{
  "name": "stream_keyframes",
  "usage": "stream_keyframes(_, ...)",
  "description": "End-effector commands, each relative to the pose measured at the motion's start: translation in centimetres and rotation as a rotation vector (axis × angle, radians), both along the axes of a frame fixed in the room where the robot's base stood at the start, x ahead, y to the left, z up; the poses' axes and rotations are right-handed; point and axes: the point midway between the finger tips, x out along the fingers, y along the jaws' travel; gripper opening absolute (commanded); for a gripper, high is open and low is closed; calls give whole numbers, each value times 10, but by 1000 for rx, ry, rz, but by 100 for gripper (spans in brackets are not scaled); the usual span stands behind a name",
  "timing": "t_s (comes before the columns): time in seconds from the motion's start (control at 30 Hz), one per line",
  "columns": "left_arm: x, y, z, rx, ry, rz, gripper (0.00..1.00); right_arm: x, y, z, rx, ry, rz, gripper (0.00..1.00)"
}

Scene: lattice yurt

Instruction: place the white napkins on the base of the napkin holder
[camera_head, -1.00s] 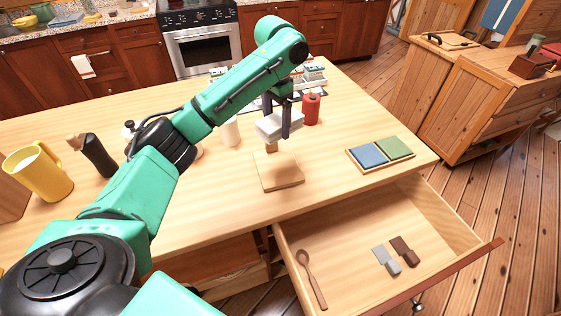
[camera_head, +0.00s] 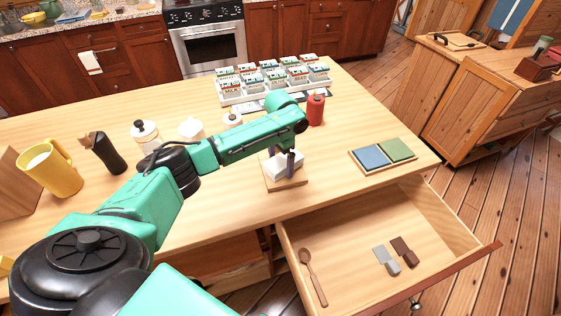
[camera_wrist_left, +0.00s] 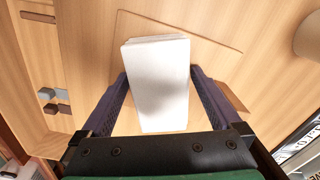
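The white napkins (camera_head: 285,168) form a thick stack over the square wooden base of the napkin holder (camera_head: 288,185) near the table's front edge. In the wrist view the napkins (camera_wrist_left: 158,85) lie between the fingers of my left gripper (camera_wrist_left: 160,78), with the fingertips against both sides. In the head view the left gripper (camera_head: 288,161) reaches down at the stack, and the forearm hides part of the area behind. I cannot tell whether the stack touches the base. The base (camera_wrist_left: 205,55) shows around the stack in the wrist view. My right gripper is not in view.
An open drawer (camera_head: 350,245) in front holds a wooden spoon (camera_head: 311,274) and small blocks. A tray with blue and green pads (camera_head: 383,156) lies to the right. A red bottle (camera_head: 316,109) and a rack of labelled boxes (camera_head: 273,79) stand behind; a yellow pitcher (camera_head: 52,172) stands left.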

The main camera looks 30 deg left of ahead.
Motion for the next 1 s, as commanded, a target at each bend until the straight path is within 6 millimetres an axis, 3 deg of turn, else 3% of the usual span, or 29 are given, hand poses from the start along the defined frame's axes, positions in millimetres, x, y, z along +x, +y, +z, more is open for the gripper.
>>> stream_keyframes(0.3, 1, 0, 8, -1, -3, -1, 100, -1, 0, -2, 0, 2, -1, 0)
stream_keyframes(0.37, 1, 0, 18, -1, -3, 0, 100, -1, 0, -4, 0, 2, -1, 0)
stream_keyframes(0.7, 1, -1, 104, -2, -3, 1, 100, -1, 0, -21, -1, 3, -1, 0)
stream_keyframes(0.83, 1, -1, 120, -1, 0, 1, 100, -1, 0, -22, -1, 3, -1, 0)
stream_keyframes(1.0, 0, -1, 123, -1, 1, 1, 100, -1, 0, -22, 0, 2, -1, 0)
